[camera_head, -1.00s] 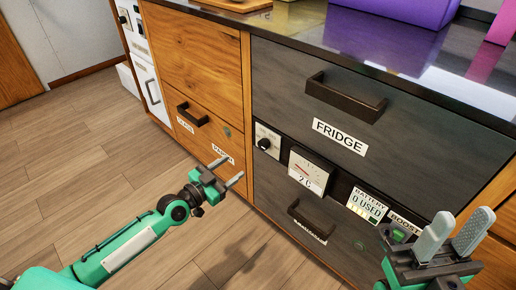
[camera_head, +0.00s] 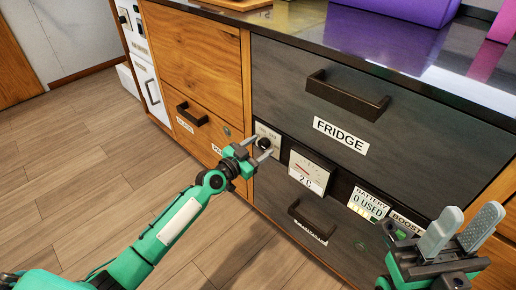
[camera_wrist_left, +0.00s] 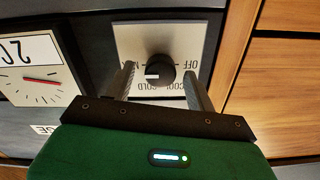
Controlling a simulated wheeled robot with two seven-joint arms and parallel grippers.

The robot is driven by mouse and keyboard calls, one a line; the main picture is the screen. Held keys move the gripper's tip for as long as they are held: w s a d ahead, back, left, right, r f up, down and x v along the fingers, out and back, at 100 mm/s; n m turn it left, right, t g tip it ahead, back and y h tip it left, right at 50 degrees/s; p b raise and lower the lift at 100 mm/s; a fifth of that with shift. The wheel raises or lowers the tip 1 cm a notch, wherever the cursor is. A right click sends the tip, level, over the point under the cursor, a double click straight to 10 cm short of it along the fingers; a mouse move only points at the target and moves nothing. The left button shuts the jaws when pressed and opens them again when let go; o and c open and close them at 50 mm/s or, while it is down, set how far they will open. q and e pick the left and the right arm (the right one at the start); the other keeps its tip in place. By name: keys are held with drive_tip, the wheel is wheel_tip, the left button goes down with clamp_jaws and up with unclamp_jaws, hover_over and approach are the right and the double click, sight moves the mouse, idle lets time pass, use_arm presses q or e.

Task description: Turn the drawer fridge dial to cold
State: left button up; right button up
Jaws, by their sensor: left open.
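The fridge dial is a black round knob on a pale plate (camera_head: 268,131), left of the temperature gauge (camera_head: 309,171). In the left wrist view the knob (camera_wrist_left: 160,68) has a white mark at its lower left, and the labels OFF, COOL and COLD are partly readable on the plate (camera_wrist_left: 135,40). My left gripper (camera_head: 263,147) is open in front of the dial. Its fingers appear on either side of the knob in the left wrist view (camera_wrist_left: 160,85); contact cannot be told. My right gripper (camera_head: 471,214) is open and empty at the lower right.
The dark FRIDGE drawer (camera_head: 285,78) has a protruding handle (camera_head: 346,97) above the dial. A lower drawer handle (camera_head: 310,222) sits below the gauge. The battery display (camera_head: 367,203) is to the right. The wooden floor (camera_head: 80,165) at left is clear.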

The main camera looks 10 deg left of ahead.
use_arm(q)
drive_tip(key=shift+c, duration=0.3)
drive_tip(key=c, duration=0.9)
drive_tip(key=shift+c, duration=0.2)
drive_tip(key=shift+n, duration=0.3)
drive_tip(key=n, duration=0.2)
drive_tip(key=shift+f+n, duration=0.1)
drive_tip(key=shift+n, duration=0.2)
drive_tip(key=n, duration=0.4)
drive_tip(key=shift+n, duration=2.2)
